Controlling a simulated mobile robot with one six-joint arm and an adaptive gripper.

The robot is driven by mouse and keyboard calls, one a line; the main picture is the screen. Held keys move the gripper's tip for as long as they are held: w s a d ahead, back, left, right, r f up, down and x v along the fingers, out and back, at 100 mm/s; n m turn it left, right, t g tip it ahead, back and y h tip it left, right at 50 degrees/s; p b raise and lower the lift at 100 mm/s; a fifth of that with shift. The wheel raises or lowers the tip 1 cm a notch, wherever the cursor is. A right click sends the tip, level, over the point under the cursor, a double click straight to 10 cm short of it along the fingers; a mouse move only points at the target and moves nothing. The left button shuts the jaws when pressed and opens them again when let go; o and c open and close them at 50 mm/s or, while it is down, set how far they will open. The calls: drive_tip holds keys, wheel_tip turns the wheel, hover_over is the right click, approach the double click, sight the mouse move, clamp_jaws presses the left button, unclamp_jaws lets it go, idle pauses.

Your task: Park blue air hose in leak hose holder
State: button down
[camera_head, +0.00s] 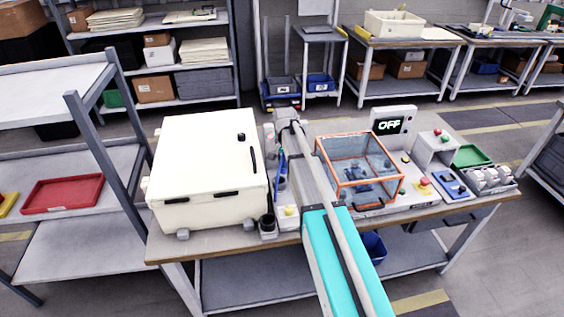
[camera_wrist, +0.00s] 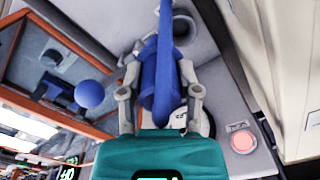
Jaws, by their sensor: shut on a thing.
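The blue air hose (camera_wrist: 161,75) runs between the two grey fingers of my gripper (camera_wrist: 162,68) in the wrist view, and the gripper is shut on it. Its thin upper part goes up out of that picture, past a grey rounded fixture. In the head view a blue length of hose (camera_head: 281,176) shows left of my arm, beside the white box; my gripper is hard to make out there behind the arm. I cannot tell for sure which part is the leak hose holder. A black round cup (camera_head: 268,222) stands at the bench's front edge.
The large white box (camera_head: 207,170) stands close left. An orange-framed clear box (camera_head: 358,168) stands right of my arm; a blue ball (camera_wrist: 90,94) shows near it in the wrist view. A lit red button (camera_wrist: 243,140) is right of my gripper. The display (camera_head: 392,126) reads OFF.

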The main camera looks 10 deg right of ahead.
drive_tip(key=w+n, duration=0.1)
drive_tip(key=w+f+n, duration=0.1)
drive_tip(key=n, duration=0.1)
drive_tip(key=w+a+n+b, duration=0.1)
drive_tip(key=shift+w+a+f+n, duration=0.1)
drive_tip(key=shift+w+f+n, duration=0.2)
drive_tip(key=shift+n, duration=0.1)
drive_tip(key=shift+f, duration=0.15)
drive_tip(key=shift+f+b, duration=2.25)
drive_tip(key=shift+b, duration=0.2)
drive_tip(key=shift+f+b, duration=2)
drive_tip(key=shift+c, duration=1.1)
unclamp_jaws()
drive_tip(key=shift+s, duration=0.15)
drive_tip(key=s+d+r+n+p, duration=0.1)
drive_tip(key=s+r+n+p, duration=0.1)
drive_tip(key=s, duration=2.7)
drive_tip(key=shift+r, duration=0.25)
